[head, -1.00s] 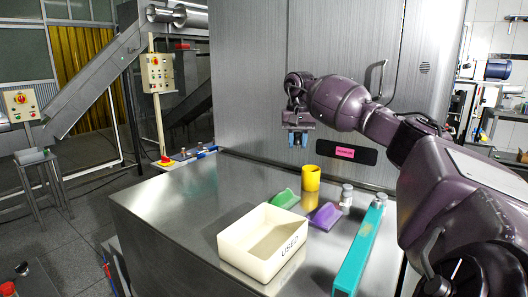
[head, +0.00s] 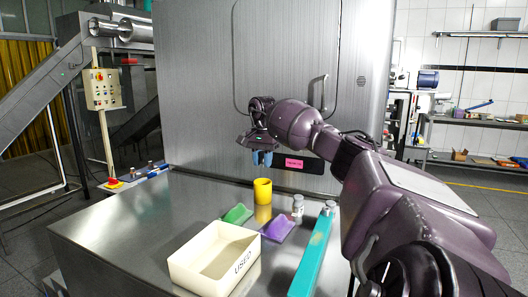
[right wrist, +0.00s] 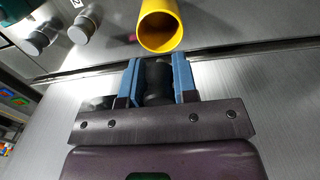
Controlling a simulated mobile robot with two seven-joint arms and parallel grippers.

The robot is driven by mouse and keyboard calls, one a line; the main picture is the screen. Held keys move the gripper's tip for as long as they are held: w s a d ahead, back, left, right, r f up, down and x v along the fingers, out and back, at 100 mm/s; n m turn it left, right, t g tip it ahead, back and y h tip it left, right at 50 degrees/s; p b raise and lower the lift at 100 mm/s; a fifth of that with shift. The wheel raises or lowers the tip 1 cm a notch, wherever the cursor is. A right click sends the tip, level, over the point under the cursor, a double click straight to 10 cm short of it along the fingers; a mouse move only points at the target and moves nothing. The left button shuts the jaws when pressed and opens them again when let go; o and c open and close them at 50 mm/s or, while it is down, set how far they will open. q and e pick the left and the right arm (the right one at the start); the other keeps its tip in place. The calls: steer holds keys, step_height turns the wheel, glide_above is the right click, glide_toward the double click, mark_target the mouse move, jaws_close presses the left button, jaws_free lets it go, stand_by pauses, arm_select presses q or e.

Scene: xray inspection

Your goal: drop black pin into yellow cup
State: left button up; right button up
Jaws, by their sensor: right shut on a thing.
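The yellow cup (head: 262,192) stands upright on the steel table, near the tall metal cabinet. My right gripper (head: 261,159) is above the cup and apart from it, blue fingers pointing down. In the right wrist view the gripper (right wrist: 157,80) is shut on the black pin (right wrist: 158,84), a dark, rounded piece between the blue fingers. The cup (right wrist: 160,28) shows there just beyond the fingertips, its open mouth facing them. In the head view I cannot make out the pin. My left gripper is not in view.
A white box marked USED (head: 190,272), a green piece (head: 237,214), a purple piece (head: 277,230), small vials (head: 298,207) and a long teal box (head: 312,262) are on the table in front of the cup. The table's left part (head: 140,220) is clear.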

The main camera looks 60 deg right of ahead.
mark_target(263, 191)
steer(key=shift+f, duration=2.2)
steer(key=o, duration=1.1)
steer(key=shift+c, duration=0.2)
